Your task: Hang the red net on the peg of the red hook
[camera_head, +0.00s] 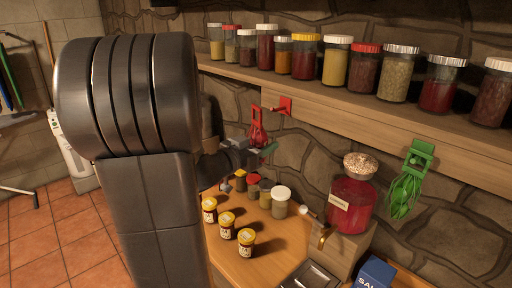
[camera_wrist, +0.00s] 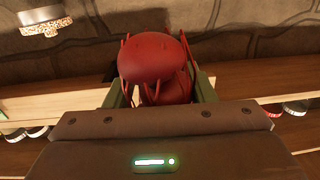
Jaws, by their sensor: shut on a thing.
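The red net (camera_head: 258,133) hangs just in front of the shelf's edge board. My gripper (camera_head: 256,150) is shut on its lower part. In the wrist view the net (camera_wrist: 152,62) fills the space between the two green fingers of my gripper (camera_wrist: 160,92). The red hook (camera_head: 285,105) is fixed to the edge board, just right of the net's top, with its peg pointing left toward the net. The net's top looks beside the peg tip; I cannot tell whether its loop touches or surrounds the peg. The hook is not distinct in the wrist view.
A green net (camera_head: 404,194) hangs at a green hook (camera_head: 420,153) to the right. Several filled jars line the shelf (camera_head: 330,101). My arm covers the left-centre.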

